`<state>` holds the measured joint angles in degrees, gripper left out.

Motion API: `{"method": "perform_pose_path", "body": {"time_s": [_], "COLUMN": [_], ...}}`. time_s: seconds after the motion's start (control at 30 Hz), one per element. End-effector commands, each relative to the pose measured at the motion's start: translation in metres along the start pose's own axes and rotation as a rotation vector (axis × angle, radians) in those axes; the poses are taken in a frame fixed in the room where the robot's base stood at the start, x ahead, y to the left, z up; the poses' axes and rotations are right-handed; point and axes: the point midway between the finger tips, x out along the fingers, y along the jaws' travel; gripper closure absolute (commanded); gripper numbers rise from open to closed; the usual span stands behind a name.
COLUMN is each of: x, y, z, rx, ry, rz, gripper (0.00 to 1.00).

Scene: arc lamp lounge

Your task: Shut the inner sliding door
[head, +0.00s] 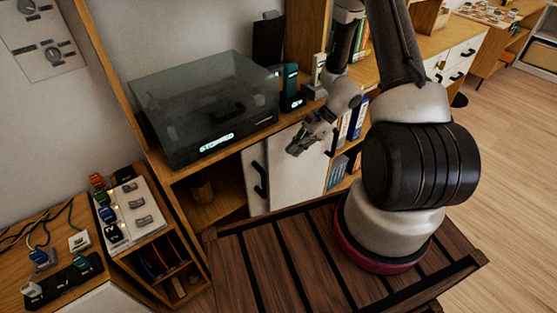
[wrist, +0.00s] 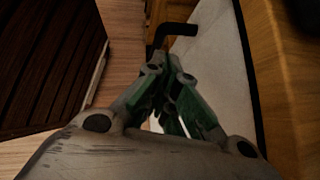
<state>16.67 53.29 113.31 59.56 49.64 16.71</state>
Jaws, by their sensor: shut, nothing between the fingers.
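A low wooden cabinet has two white sliding door panels. The left panel (head: 256,195), with a black handle (head: 260,182), shows as a narrow strip, apparently behind the wider right panel (head: 297,180). The right panel has a black handle (head: 332,142) near its right edge. Left of the panels the cabinet opening (head: 213,205) is uncovered. My gripper (head: 294,149) is shut and empty, in front of the upper part of the right panel. In the wrist view my gripper (wrist: 167,85) points toward a black handle (wrist: 174,33) beside a white panel (wrist: 226,65); contact cannot be told.
A turntable with a clear lid (head: 205,100) stands on the cabinet top. Books (head: 352,120) fill shelves at right. A shelf unit with switches (head: 130,210) stands at left. Wooden floor (head: 500,150) is free at right.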

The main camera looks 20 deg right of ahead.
Motion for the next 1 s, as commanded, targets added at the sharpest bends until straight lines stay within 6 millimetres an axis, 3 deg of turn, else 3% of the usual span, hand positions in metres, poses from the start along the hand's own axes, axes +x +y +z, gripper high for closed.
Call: {"method": "perform_pose_path", "body": {"time_s": [0.53,0.7,1.0], "x": [0.085,0.096,0.098], "y": [0.001,0.001,0.001], "z": [0.0,0.0,0.0], "rx": [-0.001,-0.002,-0.002], "ry": [0.0,0.0,0.0], "rz": [0.004,0.003,0.002], "gripper": [1.0,1.0,1.0]}}
